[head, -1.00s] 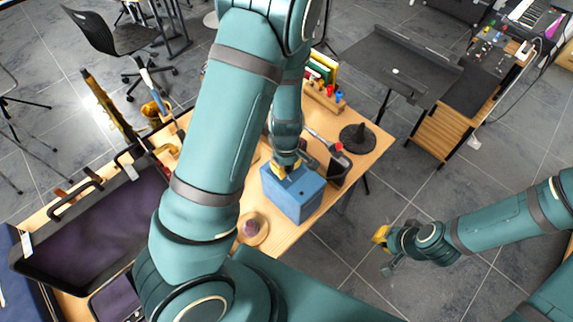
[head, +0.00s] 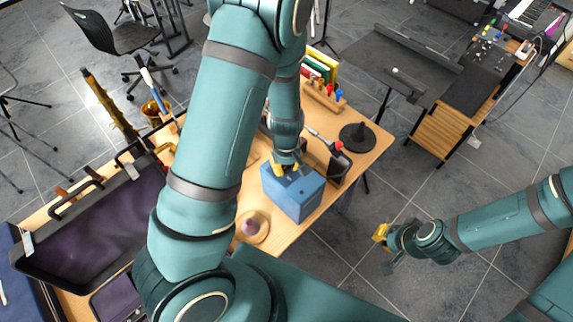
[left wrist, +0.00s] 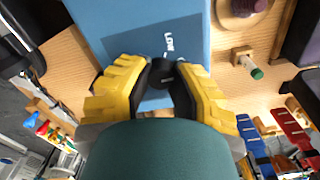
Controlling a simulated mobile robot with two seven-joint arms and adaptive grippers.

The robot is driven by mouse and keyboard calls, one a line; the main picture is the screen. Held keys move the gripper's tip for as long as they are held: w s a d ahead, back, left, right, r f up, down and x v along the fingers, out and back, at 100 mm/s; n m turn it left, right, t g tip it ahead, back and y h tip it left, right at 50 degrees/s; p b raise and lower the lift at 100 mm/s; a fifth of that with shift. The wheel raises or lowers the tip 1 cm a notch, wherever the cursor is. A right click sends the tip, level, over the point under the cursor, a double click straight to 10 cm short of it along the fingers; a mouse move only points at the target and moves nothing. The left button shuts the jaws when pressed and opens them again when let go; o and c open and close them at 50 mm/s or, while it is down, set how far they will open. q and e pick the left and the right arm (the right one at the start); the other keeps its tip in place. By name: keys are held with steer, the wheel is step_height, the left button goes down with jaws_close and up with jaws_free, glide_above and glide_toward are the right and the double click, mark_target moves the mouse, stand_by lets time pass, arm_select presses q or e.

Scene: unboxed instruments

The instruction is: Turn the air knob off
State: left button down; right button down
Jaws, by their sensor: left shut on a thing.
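A blue box (head: 297,195) stands on the wooden table near its front edge. In the left wrist view the blue box (left wrist: 135,25) carries a dark label with light lettering that reads "LOW". A dark round knob (left wrist: 162,72) shows beside the label, between my yellow fingertips. My left gripper (head: 287,168) is over the box top, and in the left wrist view its fingers (left wrist: 162,80) are shut on the knob. Part of the knob is hidden by the fingers. My right gripper (head: 384,250) is open and empty, off the table to the right.
A dark open case (head: 95,225) lies at the left of the table. A round wooden piece with a purple knob (head: 251,227) sits left of the box.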

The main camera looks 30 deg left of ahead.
mark_target(286, 167)
arm_select(q)
steer(key=c, duration=0.8)
jaws_free()
steer(key=shift+o, duration=0.2)
step_height(286, 167, up, 12)
